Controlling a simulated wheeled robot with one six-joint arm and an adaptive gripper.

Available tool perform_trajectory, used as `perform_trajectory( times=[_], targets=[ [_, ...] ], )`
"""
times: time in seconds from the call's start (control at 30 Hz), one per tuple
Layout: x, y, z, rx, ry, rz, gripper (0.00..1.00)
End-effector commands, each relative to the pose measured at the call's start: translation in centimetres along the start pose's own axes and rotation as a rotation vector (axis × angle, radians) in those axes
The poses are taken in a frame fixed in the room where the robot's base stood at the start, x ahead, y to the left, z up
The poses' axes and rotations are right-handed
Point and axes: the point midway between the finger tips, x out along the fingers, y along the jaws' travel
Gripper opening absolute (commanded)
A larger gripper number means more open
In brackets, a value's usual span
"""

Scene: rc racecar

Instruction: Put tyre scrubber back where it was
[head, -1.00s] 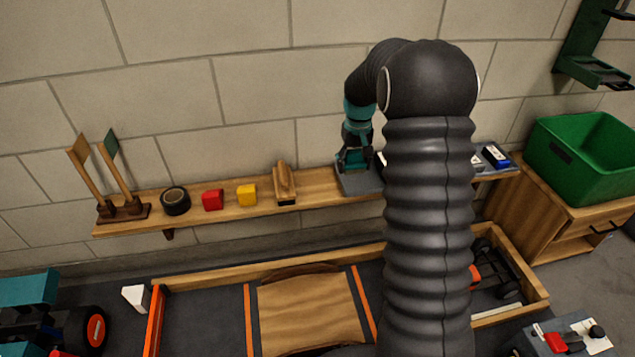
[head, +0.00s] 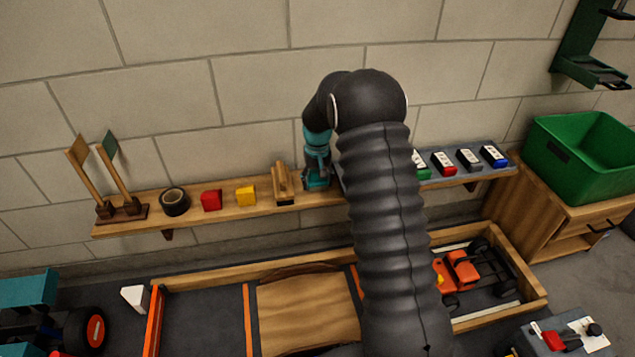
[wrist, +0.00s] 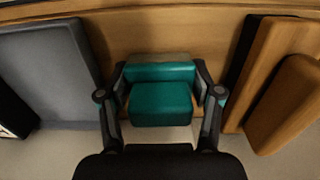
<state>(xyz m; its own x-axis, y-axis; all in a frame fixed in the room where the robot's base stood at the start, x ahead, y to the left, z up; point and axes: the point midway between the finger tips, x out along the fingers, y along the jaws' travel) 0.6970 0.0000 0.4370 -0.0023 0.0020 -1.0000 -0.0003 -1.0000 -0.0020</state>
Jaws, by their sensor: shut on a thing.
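The tyre scrubber appears to be the teal block (wrist: 160,100) with a greyish strip along one edge, between my gripper's two fingers (wrist: 160,95) in the wrist view. My gripper (head: 317,183) is shut on it. In the head view my gripper is at the wooden wall shelf (head: 235,200), in the space between a wooden-handled brush (head: 284,182) and a grey tray. The block's underside is hidden, so I cannot tell whether it touches the shelf.
The wooden brush (wrist: 285,95) and the grey tray (wrist: 50,70) flank my gripper closely. Left along the shelf are a yellow block (head: 246,196), a red block (head: 211,200) and a tape roll (head: 175,201). A green bin (head: 585,160) stands at the right.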

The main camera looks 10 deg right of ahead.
Motion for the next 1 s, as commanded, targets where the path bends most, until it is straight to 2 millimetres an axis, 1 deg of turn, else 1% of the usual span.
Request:
perform_trajectory(
  times=[0.07, 0.27, 0.4, 0.43, 0.47, 0.5, 0.83, 0.93, 1.0],
  targets=[
    [0.5, 0.0, 0.0, 0.000, -0.001, 0.000, 0.09],
    [0.5, 0.0, 0.0, 0.000, 0.001, 0.000, 0.09],
    [0.8, 0.0, 0.0, 0.000, 0.001, 0.000, 0.09],
    [0.7, 0.0, 0.0, 0.000, 0.001, 0.000, 0.72],
    [0.7, 0.0, 0.0, 0.000, 0.001, 0.000, 0.80],
    [0.7, 0.0, 0.0, 0.000, 0.001, 0.000, 0.90],
    [0.6, 0.0, 0.0, 0.000, 0.001, 0.000, 0.90],
    [0.1, 0.0, 0.0, 0.000, 0.002, 0.000, 0.90],
    [-0.7, 0.0, -0.1, 0.000, 0.004, 0.000, 0.90]
  ],
)
